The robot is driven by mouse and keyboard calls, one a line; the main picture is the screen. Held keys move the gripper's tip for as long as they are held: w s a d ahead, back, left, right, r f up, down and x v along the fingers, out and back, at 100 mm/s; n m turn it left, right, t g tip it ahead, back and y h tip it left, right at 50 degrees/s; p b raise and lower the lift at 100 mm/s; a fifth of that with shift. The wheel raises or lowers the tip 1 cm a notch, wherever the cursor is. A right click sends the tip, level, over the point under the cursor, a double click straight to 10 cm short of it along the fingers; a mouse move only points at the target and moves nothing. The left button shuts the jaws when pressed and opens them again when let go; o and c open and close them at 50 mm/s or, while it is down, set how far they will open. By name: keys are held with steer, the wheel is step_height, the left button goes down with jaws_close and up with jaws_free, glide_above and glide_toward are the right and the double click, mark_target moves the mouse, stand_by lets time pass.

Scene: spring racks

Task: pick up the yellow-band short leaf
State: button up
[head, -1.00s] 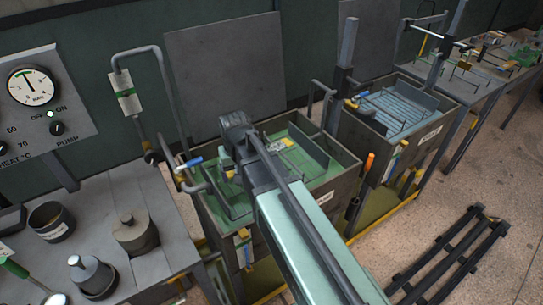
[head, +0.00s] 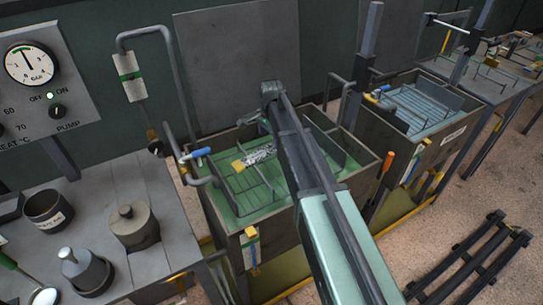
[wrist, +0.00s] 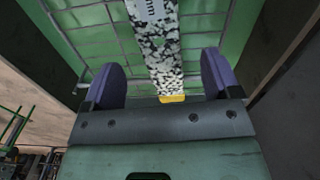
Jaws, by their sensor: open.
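The short leaf (head: 260,156) is a black-and-white speckled strip with a yellow end (head: 239,165). It lies in the green tank, over the wire rack. In the wrist view the leaf (wrist: 163,50) runs down between my fingers, with white lettering tape at the top and the yellow band (wrist: 172,99) at its lower end. My gripper (wrist: 162,80) is open, with one purple-grey finger on each side of the leaf and a gap to both. In the head view my arm covers part of the tank, and my fingers are not clearly seen.
The green tank (head: 228,222) has raised walls and a wire rack (head: 258,188) inside. A blue-handled tap and pipe (head: 197,154) stand at its left rim. A second tank with blue water (head: 415,108) is to the right. A bench with pots (head: 133,228) is at left.

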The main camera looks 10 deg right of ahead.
mark_target(271, 149)
step_height(271, 149, down, 6)
steer(key=b, duration=0.5)
steer(key=shift+r, duration=0.5)
steer(key=c, duration=1.3)
steer(key=shift+r, duration=0.1)
step_height(271, 149, up, 20)
steer(key=p, duration=2)
